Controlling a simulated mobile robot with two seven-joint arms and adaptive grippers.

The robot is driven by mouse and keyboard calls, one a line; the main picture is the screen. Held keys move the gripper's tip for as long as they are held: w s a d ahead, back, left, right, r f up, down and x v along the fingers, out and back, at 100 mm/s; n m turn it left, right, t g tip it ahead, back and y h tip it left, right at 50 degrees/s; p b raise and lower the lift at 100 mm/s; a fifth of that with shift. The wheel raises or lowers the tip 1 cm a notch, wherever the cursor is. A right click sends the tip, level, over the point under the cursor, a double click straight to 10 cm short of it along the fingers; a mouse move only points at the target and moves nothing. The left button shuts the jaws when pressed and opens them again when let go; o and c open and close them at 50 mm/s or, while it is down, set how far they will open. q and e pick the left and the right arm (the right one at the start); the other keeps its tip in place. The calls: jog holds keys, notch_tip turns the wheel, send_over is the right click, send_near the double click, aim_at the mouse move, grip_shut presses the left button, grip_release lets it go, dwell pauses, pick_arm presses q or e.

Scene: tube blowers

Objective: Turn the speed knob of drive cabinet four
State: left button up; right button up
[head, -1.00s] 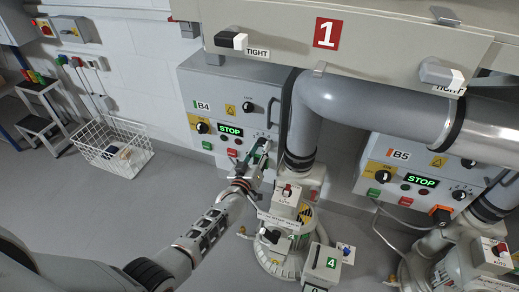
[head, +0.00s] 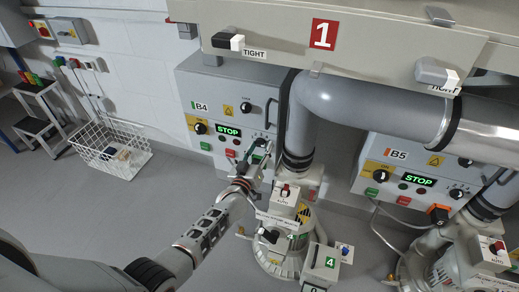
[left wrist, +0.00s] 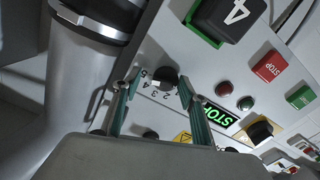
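Drive cabinet four (head: 217,88), a grey box marked B4, stands left of the big grey pipe. Its display reads STOP in green, also in the left wrist view (left wrist: 218,117). In the left wrist view, the speed knob (left wrist: 165,77), small and black with a pale pointer, sits over a printed number scale. My left gripper (head: 262,150) is at the cabinet's lower right front. Its two greenish fingers are apart, and the knob shows between their tips (left wrist: 154,88). I cannot tell whether they touch it. The gripper hides the knob in the head view. My right gripper is not in view.
A black block marked 4 with a green edge (left wrist: 228,18) sits close to the knob. The grey pipe (head: 300,115) stands right beside the gripper. Cabinet B5 (head: 400,150) is farther right. A white wire basket (head: 110,150) stands on the floor at left.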

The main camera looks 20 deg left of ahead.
pick_arm(q)
jog(key=shift+s+f, duration=0.1)
jog(key=shift+s, duration=0.25)
jog(key=s, duration=0.7)
jog(key=shift+s+a, duration=0.2)
dwell(0.4)
